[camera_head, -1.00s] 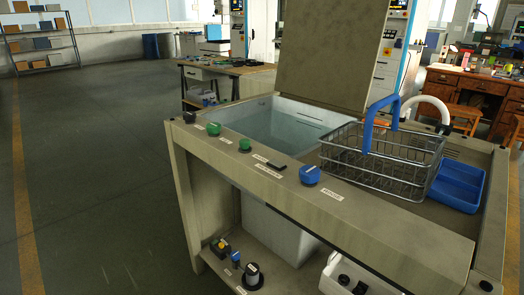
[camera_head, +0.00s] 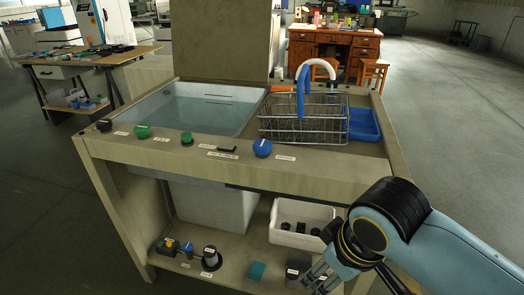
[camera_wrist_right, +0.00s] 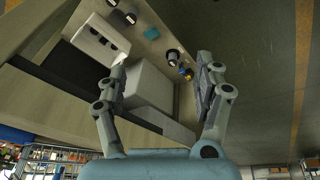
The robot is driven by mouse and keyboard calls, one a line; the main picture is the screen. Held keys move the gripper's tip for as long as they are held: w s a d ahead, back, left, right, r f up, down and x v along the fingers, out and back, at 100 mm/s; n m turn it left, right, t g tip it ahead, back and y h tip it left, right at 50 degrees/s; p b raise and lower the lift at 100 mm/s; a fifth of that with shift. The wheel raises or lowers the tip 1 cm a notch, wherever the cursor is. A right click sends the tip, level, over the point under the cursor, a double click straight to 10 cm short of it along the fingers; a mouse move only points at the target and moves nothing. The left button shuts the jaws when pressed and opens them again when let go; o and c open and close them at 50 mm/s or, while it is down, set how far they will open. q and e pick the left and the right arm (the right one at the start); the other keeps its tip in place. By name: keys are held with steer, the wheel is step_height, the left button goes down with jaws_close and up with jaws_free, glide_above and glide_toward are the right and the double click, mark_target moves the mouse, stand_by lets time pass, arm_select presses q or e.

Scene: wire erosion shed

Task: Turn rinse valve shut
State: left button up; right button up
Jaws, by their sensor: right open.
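The front panel of the wash station (camera_head: 330,160) carries a large blue knob (camera_head: 262,148), two green knobs (camera_head: 142,131) and a black knob (camera_head: 104,125) at the left end. Their small labels are too blurred to read, so I cannot tell which is the rinse valve. On the lower shelf are a black round knob (camera_head: 211,258) and a small blue-topped part (camera_head: 187,250); they also show in the right wrist view. My right gripper (camera_head: 318,281) is open and empty, low at the shelf's right front; its spread fingers show in the right wrist view (camera_wrist_right: 165,75). My left gripper is out of view.
A white bin (camera_head: 300,222) and a teal block (camera_head: 257,270) are on the lower shelf. The floor at the right is clear.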

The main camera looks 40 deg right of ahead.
steer(key=w+d, duration=0.2)
steer(key=w, duration=0.7)
steer(key=m+g, duration=0.1)
steer(key=g, duration=0.1)
glide_toward(262, 143)
steer(key=s+f, duration=0.2)
steer(key=f, duration=0.1)
steer(key=s+f, duration=0.1)
steer(key=f, duration=0.1)
steer(key=shift+s+a+p, duration=0.25)
steer(key=shift+s+p, duration=0.05)
steer(key=w+d+r+g+y, duration=0.1)
steer(key=w+r, duration=0.4)
steer(key=r, duration=0.1)
steer(key=shift+m, duration=0.3)
steer(key=f, duration=1)
steer(key=shift+s+d+f+b, duration=0.1)
steer(key=shift+s+d+b, duration=0.05)
steer(key=shift+d+b, duration=0.15)
steer(key=shift+c, duration=0.2)
steer(key=c, duration=1.1)
